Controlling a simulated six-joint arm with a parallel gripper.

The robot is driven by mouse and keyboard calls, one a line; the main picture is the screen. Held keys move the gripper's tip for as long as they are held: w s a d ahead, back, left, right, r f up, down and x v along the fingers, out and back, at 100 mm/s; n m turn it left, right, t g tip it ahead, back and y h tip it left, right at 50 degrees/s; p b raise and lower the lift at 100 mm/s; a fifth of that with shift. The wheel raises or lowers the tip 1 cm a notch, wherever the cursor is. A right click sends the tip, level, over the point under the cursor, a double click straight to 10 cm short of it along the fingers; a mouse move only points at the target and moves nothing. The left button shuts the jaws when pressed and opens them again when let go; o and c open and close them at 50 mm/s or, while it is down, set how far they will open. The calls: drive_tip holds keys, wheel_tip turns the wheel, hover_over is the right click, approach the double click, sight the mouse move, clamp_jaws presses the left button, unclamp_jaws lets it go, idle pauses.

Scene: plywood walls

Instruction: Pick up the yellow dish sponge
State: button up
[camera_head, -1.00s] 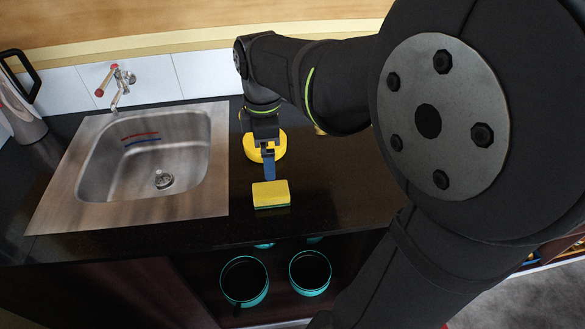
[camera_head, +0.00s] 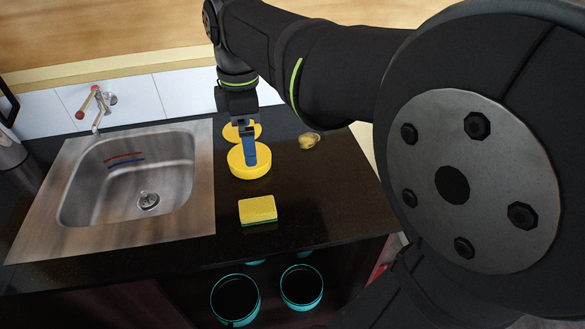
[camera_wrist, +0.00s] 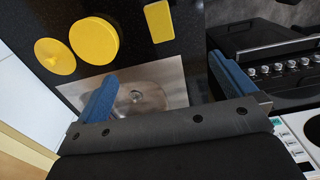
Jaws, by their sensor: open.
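The yellow dish sponge (camera_head: 258,209), with a green underside, lies flat on the dark countertop to the right of the sink. In the wrist view the sponge (camera_wrist: 159,21) shows at the top, beyond and between the spread fingers. My gripper (camera_head: 250,155) is above the counter, farther back than the sponge and apart from it. In the wrist view my gripper (camera_wrist: 160,85) has its two blue fingers wide apart with nothing between them.
A round yellow container (camera_head: 249,172) stands behind the sponge, with a yellow disc (camera_head: 242,132) behind it. A small tan object (camera_head: 309,141) lies at the back right. The steel sink (camera_head: 135,180) is on the left. Teal-rimmed pots (camera_head: 301,287) sit below the counter.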

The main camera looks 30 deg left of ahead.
drive_tip(key=shift+r, duration=0.65)
drive_tip(key=shift+f, duration=0.1)
drive_tip(key=m, duration=1.8)
approach(257, 206)
wheel_tip(257, 206, down, 10)
drive_tip(key=shift+f, duration=0.25)
drive_tip(key=c, duration=0.9)
